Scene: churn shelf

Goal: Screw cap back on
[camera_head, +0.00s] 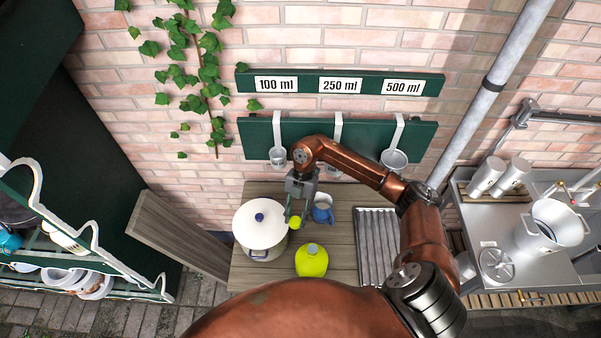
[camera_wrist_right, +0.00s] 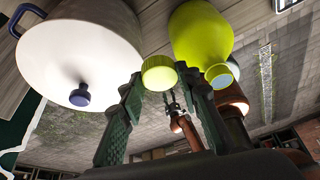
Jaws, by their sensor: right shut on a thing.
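A yellow-green bottle (camera_head: 311,263) stands upright on the wooden table. Its pale, uncapped mouth shows in the wrist view, on the bottle (camera_wrist_right: 200,35). My right gripper (camera_head: 295,214) is shut on a round yellow-green cap (camera_head: 295,222), held above the table to the upper left of the bottle. The cap (camera_wrist_right: 159,73) sits between the fingertips of my right gripper (camera_wrist_right: 160,80), apart from the bottle mouth. A small dark gripper end on a copper arm, seemingly my left gripper (camera_wrist_right: 172,103), shows far behind; its jaws are too small to read.
A white lidded pot (camera_head: 250,232) stands left of the cap, close to the gripper. A blue jug (camera_head: 323,212) is just right of it. A ridged metal tray (camera_head: 377,255) lies at the right. Measuring ladles hang on the green rail (camera_head: 365,130) behind.

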